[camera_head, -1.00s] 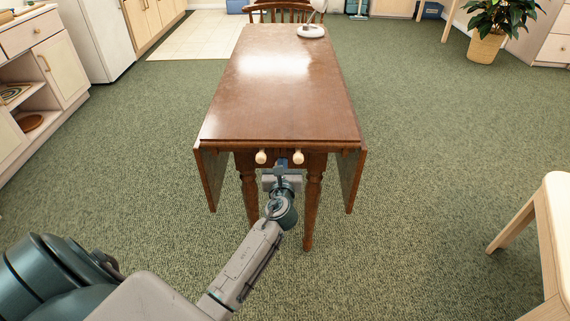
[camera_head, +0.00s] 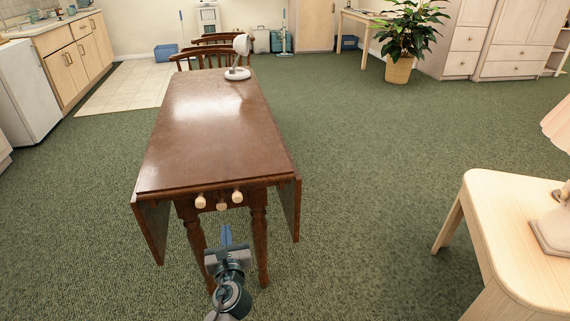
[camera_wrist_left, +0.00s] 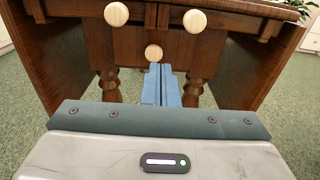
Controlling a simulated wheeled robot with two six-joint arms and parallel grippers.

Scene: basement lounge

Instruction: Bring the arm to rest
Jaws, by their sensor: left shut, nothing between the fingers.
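My left gripper (camera_head: 226,236) is in front of the near end of the brown drop-leaf table (camera_head: 205,133), below its knobs. Its blue fingers are together and empty; they also show in the left wrist view (camera_wrist_left: 161,86). In that view the fingertips point at the table's end, just under the lowest round wooden knob (camera_wrist_left: 153,52). I cannot tell from the picture how far apart fingertips and knob are. Only the wrist end of my left arm shows in the head view. My right gripper is not in view.
A white lamp (camera_head: 238,72) stands at the table's far end, with wooden chairs (camera_head: 215,55) behind. A pale side table (camera_head: 520,235) is at the right. A potted plant (camera_head: 399,68) stands at the back. Green carpet (camera_head: 370,170) between them is clear.

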